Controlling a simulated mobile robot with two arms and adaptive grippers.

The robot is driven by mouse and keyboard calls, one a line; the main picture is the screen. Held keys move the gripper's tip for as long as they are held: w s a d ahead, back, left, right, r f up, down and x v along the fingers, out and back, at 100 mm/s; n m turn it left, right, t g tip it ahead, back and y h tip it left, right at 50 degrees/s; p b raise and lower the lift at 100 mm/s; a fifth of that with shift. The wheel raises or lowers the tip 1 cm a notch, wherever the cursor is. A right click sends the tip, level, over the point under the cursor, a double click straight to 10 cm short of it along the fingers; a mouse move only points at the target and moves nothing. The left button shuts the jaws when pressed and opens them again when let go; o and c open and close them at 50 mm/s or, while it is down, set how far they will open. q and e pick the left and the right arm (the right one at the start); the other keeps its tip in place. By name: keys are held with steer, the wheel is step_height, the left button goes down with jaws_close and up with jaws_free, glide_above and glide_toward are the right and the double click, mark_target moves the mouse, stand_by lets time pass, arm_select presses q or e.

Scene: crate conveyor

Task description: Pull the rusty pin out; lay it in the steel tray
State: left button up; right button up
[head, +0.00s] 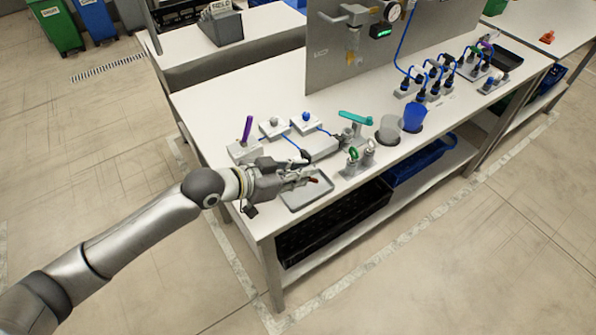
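The steel tray (309,198) lies at the near left corner of the workbench. My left gripper (308,177) reaches in from the left and is over the tray, covering its back part. A small reddish-brown piece, which looks like the rusty pin (315,180), shows at the fingertips, over the tray. It is too small to tell whether the fingers grip it or it lies just below them. My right gripper is out of view.
Behind the gripper stand a block with a purple handle (247,129), grey switch boxes with blue cables (305,123), and a teal-handled valve (355,118). Grey and blue cups (414,115) stand to the right. Blue-plugged connectors (434,82) are further right.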

arm_select(q)
steer(key=o, duration=0.4)
steer(key=v, duration=1.2)
stand_by(0.6)
